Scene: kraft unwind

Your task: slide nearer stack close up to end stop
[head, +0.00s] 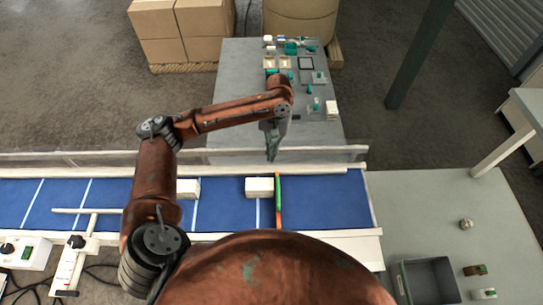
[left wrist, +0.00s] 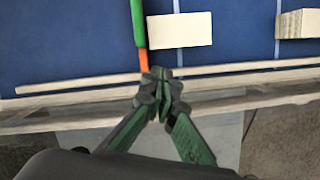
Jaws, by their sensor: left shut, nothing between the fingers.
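One white block-like stack (head: 259,187) lies on the blue belt, close up against the left side of the green-and-orange end stop bar (head: 278,190). I cannot tell whether they touch. A second white stack (head: 188,188) lies farther left, partly hidden by my left arm. In the left wrist view, the stack by the bar (left wrist: 180,31) sits just right of the end stop (left wrist: 138,24), and the other stack (left wrist: 298,24) is at the right edge. My left gripper (head: 271,158) is shut and empty, above the far rail near the bar's far end; its fingertips (left wrist: 160,75) meet there.
White rails (head: 320,171) edge the blue belt (head: 225,212). A grey table (head: 235,90) with small parts stands behind it. A grey bin (head: 428,280) and small items are on the right table (head: 430,210). The belt left of the end stop has free room between the stacks.

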